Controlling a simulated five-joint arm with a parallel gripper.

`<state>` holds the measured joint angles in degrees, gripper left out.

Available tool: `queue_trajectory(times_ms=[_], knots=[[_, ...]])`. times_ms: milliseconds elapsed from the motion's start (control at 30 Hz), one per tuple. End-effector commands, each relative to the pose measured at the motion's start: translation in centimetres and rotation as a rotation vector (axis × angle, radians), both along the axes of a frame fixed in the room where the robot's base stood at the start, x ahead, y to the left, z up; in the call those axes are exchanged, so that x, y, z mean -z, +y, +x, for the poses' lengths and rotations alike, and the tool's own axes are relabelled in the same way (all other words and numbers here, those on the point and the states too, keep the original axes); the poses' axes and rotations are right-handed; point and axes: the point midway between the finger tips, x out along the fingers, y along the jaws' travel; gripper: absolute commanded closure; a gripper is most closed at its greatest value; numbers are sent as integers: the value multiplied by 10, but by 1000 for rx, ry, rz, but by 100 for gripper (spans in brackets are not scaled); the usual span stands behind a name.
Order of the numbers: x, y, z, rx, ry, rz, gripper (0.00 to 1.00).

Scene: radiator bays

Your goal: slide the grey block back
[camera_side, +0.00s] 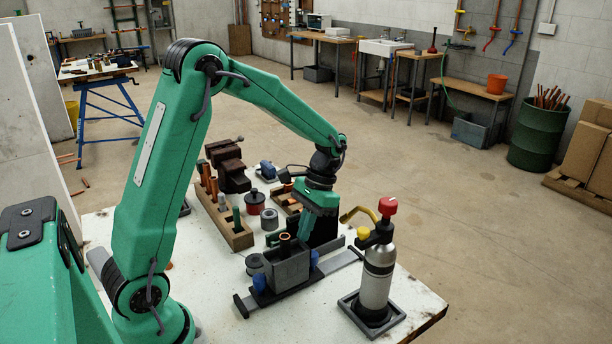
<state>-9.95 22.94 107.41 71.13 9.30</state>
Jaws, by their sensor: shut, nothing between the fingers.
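A grey block (287,272) sits on a dark flat rail (338,262) near the front of the white table. A short copper-coloured pipe piece (285,243) shows at its top, and blue parts (260,283) show at its sides. My gripper (308,236) points down just behind the block, to its upper right in the picture. It is shut and holds nothing. Its fingertips are partly hidden, and I cannot tell whether they touch the block.
A gas bottle with a red knob (378,275) stands in a tray at the front right. A wooden rack (231,229) with several upright pieces, a brown vise (229,168), a red-and-black reel (254,201) and grey rolls (269,219) crowd the table behind. The front left is clear.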

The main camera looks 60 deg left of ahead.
Motion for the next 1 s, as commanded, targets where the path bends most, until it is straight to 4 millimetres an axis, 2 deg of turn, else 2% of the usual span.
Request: queue_trajectory(times_ms=[133,333,767,1000], knots=[[0,0,-19,-2,0,-2,100],[0,0,-30,-3,2,-5,100],[1,0,-31,-4,11,-7,100],[1,0,-19,-1,5,-4,100]])
